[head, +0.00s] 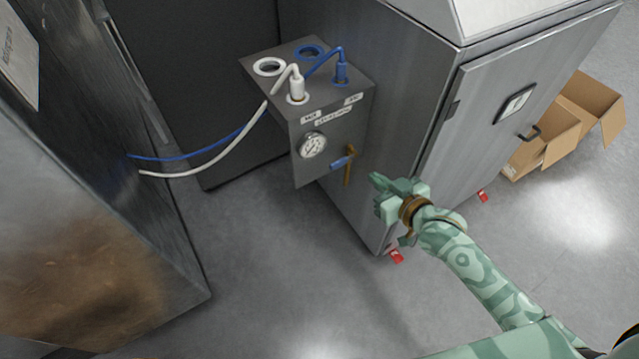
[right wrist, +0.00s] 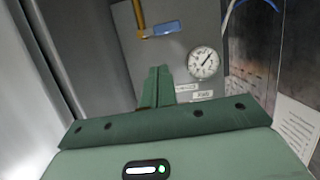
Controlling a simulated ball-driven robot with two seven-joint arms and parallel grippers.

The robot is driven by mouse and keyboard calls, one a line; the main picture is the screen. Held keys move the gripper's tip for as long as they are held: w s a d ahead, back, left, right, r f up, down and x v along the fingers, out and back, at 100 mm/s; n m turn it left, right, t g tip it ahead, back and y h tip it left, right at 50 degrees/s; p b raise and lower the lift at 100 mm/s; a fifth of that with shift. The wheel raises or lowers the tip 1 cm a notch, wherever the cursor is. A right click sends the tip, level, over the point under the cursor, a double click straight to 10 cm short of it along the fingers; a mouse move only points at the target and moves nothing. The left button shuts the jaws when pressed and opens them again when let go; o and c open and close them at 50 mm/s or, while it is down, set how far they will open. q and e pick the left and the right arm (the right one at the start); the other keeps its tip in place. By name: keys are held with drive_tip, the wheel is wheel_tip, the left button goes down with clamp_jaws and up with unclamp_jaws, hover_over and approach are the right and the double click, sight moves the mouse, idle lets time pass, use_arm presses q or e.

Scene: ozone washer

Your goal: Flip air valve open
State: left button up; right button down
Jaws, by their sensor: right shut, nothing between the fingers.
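The air valve has a blue handle (head: 341,163) on a vertical brass pipe (head: 348,172), on the front of a grey panel box (head: 329,120). The handle sticks out sideways from the pipe, across it. In the right wrist view the blue handle (right wrist: 168,29) and brass pipe (right wrist: 140,18) show beyond the fingers. My green right gripper (head: 375,180) is to the right of the valve and a little lower, apart from it. Its fingers (right wrist: 156,86) are together and empty. My left gripper is not in view.
A round pressure gauge (head: 312,145) is left of the valve. White (head: 296,86) and blue (head: 341,70) hose fittings stand on the box top. A large metal cabinet (head: 465,120) is behind my right gripper. Open cardboard boxes (head: 570,120) lie at the right. Floor in front is clear.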

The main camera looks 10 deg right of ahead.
wheel_tip(320, 180, up, 2)
drive_tip(key=a+y, duration=0.1)
drive_tip(key=a, duration=0.1)
drive_tip(key=b, duration=0.5)
hover_over(344, 163)
drive_tip(key=s, duration=0.2)
wheel_tip(344, 163, down, 2)
drive_tip(key=f, duration=0.1)
drive_tip(key=f+b, duration=0.2)
drive_tip(key=shift+s+a+f+t, duration=0.1)
drive_tip(key=shift+a+f+t, duration=0.2)
drive_tip(key=shift+a, duration=0.1)
drive_tip(key=shift+f+b, duration=0.15)
drive_tip(key=shift+b, duration=0.15)
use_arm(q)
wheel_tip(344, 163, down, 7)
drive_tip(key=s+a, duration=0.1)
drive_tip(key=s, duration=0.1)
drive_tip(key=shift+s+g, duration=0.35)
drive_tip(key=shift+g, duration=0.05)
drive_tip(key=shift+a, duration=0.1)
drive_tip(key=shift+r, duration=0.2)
use_arm(e)
drive_tip(key=shift+n, duration=0.3)
